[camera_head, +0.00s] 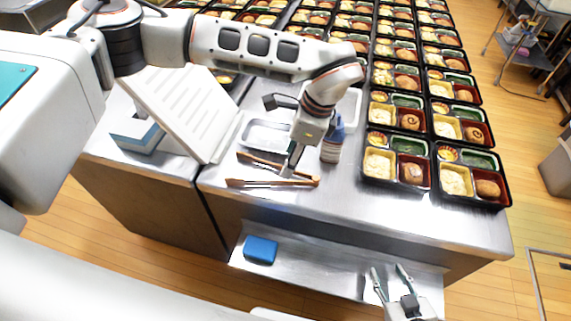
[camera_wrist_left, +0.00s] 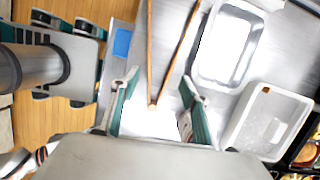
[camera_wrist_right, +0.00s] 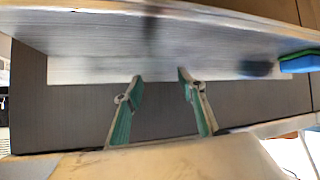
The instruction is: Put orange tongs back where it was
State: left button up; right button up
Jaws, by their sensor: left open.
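The orange tongs (camera_head: 255,183) lie on the steel counter near its front edge, arms spread in a V toward the left. In the left wrist view the tongs (camera_wrist_left: 150,50) run away from the camera, their joined end between my left fingers. My left gripper (camera_head: 291,172) is over the joined end; it is open in its wrist view (camera_wrist_left: 160,84), with a finger on either side of the tongs. Whether it touches them I cannot tell. My right gripper (camera_head: 388,274) is open and empty in front of the counter; it also shows in the right wrist view (camera_wrist_right: 160,82).
A metal tray (camera_head: 262,137) lies behind the tongs, and a blue-capped bottle (camera_head: 331,150) stands to their right. A ribbed white board (camera_head: 165,105) leans at the left. Several bento trays (camera_head: 365,182) fill the right. A blue block (camera_head: 261,250) sits on the lower shelf (camera_head: 310,276).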

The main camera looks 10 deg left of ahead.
jog(key=shift+s+d+f+h, duration=0.15)
jog(key=shift+d+f+h, duration=0.15)
jog(key=shift+d, duration=0.3)
pick_arm(q)
jog(key=v, duration=0.5)
jog(key=shift+r, duration=0.4)
pick_arm(e)
jog(key=shift+s+a, duration=0.1)
jog(key=shift+a, duration=0.05)
